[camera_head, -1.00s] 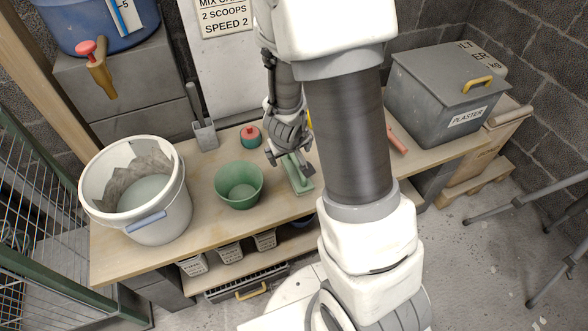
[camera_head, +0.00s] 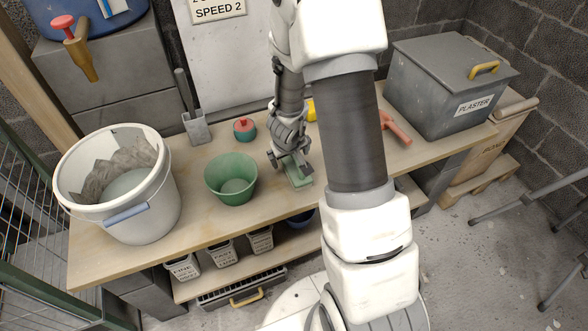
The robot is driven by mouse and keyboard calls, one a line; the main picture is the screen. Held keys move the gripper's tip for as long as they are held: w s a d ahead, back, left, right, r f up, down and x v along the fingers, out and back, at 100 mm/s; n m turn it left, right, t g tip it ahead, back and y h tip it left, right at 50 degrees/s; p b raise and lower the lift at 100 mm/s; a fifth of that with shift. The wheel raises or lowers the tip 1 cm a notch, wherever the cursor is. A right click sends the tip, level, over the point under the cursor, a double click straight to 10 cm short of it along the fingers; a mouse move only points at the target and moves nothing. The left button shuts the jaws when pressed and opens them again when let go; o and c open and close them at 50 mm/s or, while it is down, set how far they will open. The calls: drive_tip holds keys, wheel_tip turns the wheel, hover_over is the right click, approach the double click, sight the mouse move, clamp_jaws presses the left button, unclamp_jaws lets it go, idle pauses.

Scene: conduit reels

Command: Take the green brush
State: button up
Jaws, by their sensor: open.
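The green brush (camera_head: 299,181) lies on the wooden bench (camera_head: 247,213), to the right of a green bowl. Its pale green block shows below my gripper; the rest is hidden behind the fingers. My gripper (camera_head: 291,172) points down, open, with its fingers at the brush. I cannot tell whether they touch it.
The green bowl (camera_head: 231,179) stands close to the left of my gripper. A small teal and red pot (camera_head: 244,129) stands behind it. A white bucket (camera_head: 121,184) fills the bench's left end; a grey plaster bin (camera_head: 440,85) stands at the right. A red tool (camera_head: 396,127) lies right of my arm.

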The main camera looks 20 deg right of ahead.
sight(291, 161)
drive_tip(key=b+x, duration=0.1)
drive_tip(key=x, duration=0.2)
drive_tip(key=shift+w+d+f+b, duration=0.1)
drive_tip(key=shift+f+b, duration=0.2)
drive_tip(key=c, duration=1.4)
drive_tip(key=shift+r, duration=0.15)
